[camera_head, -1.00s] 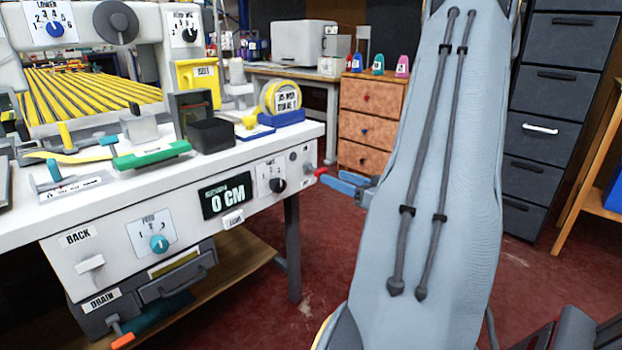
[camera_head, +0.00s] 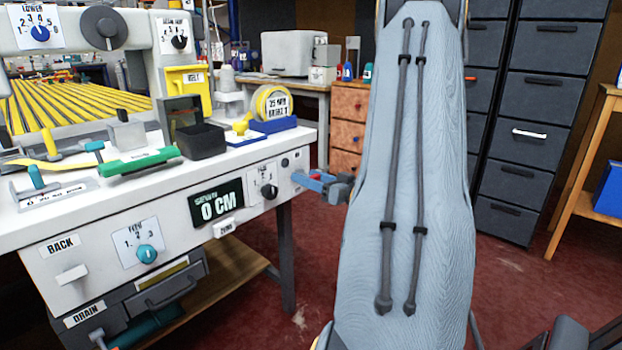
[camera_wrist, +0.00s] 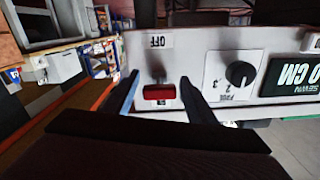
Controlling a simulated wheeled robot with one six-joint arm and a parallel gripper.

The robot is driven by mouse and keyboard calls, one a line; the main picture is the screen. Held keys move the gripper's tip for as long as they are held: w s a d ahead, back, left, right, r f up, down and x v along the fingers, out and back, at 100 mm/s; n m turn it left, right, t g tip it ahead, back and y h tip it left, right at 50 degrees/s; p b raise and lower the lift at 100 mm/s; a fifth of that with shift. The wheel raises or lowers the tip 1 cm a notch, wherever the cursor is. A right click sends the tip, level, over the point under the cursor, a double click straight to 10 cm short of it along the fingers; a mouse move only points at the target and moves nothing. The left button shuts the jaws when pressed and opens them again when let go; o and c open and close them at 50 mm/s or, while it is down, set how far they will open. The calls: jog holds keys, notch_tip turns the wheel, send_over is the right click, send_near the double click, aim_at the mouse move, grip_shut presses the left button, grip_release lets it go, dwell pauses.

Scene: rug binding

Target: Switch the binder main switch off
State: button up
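The binder main switch shows in the wrist view as a red lever (camera_wrist: 159,92) on the white front panel. An OFF label (camera_wrist: 155,41) is above it in that picture, and the lever sits at the end of its dark slot away from that label. My gripper (camera_wrist: 162,96) is open, with a blue-edged finger left of the lever and a dark finger right of it. I cannot tell whether either touches it. In the head view my gripper (camera_head: 303,180) is at the right end of the binder panel (camera_head: 175,215), and the lever is mostly hidden there.
A pointed black knob (camera_head: 268,191) and the 0 CM display (camera_head: 217,205) are left of my gripper on the panel. A tape roll (camera_head: 272,103) stands on the binder top above. Drawers (camera_head: 349,130) stand behind; red floor is open to the right.

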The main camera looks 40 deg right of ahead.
jog(key=c, duration=0.7)
jog(key=shift+d, duration=0.25)
jog(key=shift+c, duration=0.7)
jog(key=shift+a, duration=0.15)
jog(key=shift+w+f+t+b, duration=0.1)
jog(key=shift+f+t+b, duration=0.3)
jog(key=shift+t, duration=0.3)
jog(key=shift+f+t+b, duration=0.3)
jog(key=shift+t+b, duration=0.1)
jog(key=shift+t, duration=0.3)
jog(key=shift+w+f+t+b, duration=0.1)
jog(key=shift+f+t+b, duration=0.1)
jog(key=shift+t+b, duration=0.4)
jog(key=shift+w+f+t+b, duration=0.15)
jog(key=shift+t+b, duration=0.15)
jog(key=shift+t, duration=0.6)
jog(key=shift+s, duration=0.1)
jog(key=o, duration=1)
jog(key=shift+a, duration=0.1)
